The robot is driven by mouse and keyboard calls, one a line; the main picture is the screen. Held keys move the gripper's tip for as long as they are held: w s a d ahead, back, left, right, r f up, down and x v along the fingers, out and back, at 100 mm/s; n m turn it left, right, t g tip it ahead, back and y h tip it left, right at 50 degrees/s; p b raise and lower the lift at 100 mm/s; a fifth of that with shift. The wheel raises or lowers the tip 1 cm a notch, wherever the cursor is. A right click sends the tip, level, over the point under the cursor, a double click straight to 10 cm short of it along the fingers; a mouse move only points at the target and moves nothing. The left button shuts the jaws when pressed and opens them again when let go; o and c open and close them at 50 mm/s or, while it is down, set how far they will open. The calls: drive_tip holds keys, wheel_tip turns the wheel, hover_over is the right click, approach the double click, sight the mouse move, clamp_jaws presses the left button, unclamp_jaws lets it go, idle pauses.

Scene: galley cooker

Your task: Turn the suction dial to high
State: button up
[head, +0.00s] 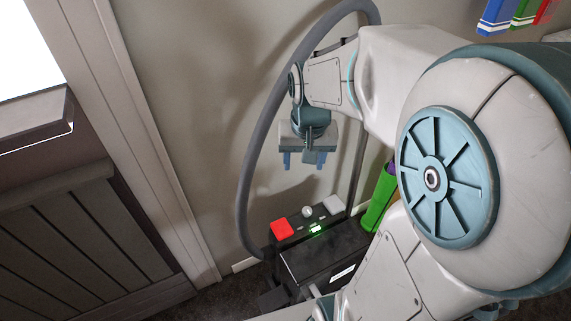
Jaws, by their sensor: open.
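A black machine (325,258) stands low against the wall. Its top panel carries a red square button (281,229), a small round light-grey knob (307,211), which looks like the dial, and a pale square button (333,203). A small green lit display (315,228) sits in front of the knob. The knob's setting and any labels are too small to read. My gripper (304,162) points down with its two blue fingers apart and empty. In the picture it hangs above the panel, clear of the knob.
A thick grey hose (246,170) loops up from the machine and passes behind my arm. A green object (378,200) stands to the machine's right. A window frame and dark panelling (60,235) are at left. Blue, green and red items (520,12) are at the top right.

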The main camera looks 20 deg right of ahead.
sight(307, 210)
drive_tip(key=w+d+f+m+g+b, duration=0.15)
drive_tip(key=w+f+b, duration=0.25)
drive_tip(key=f, duration=0.4)
drive_tip(key=w+d+f+m+b, duration=0.1)
drive_tip(key=w+d+f+b, duration=0.25)
drive_tip(key=f, duration=0.35)
drive_tip(key=w+d+f+m+b, duration=0.15)
drive_tip(key=w+f+b, duration=0.25)
drive_tip(key=f, duration=0.4)
drive_tip(key=f+b, duration=0.1)
drive_tip(key=f, duration=0.3)
drive_tip(key=f+b, duration=0.2)
drive_tip(key=f, duration=0.3)
drive_tip(key=f+b, duration=0.1)
drive_tip(key=f, duration=0.3)
drive_tip(key=shift+s+d+f, duration=0.15)
drive_tip(key=shift+s+d, duration=0.05)
drive_tip(key=shift+d, duration=0.05)
drive_tip(key=c, duration=1)
